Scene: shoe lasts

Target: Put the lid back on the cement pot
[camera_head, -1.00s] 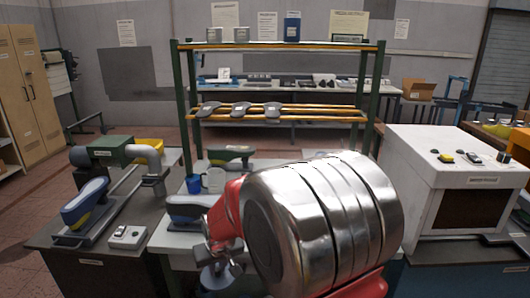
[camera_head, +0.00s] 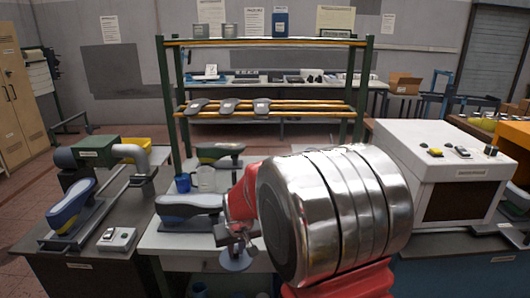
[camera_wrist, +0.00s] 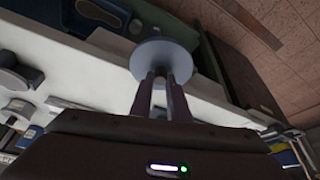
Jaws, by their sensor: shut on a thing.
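My gripper (camera_head: 240,240) points down over the pale bench, past my large metal arm joint. It is shut on a round grey lid (camera_head: 237,261), which also shows in the wrist view (camera_wrist: 165,53) as a disc beyond the two close fingertips (camera_wrist: 162,82). The fingers appear to grip a knob at its middle, mostly hidden. The lid seems to hang above the front of the bench, clear of other things. A pale grey pot-like vessel (camera_head: 206,179) stands farther back on the bench; I cannot tell if it is the cement pot.
A blue cup (camera_head: 183,182) stands beside the pale vessel. A shoe form (camera_head: 187,206) lies on the bench left of my gripper. A green-posted rack (camera_head: 265,42) rises behind. A white machine (camera_head: 440,150) stands right; a dark bench (camera_head: 75,277) with a clamp stands left.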

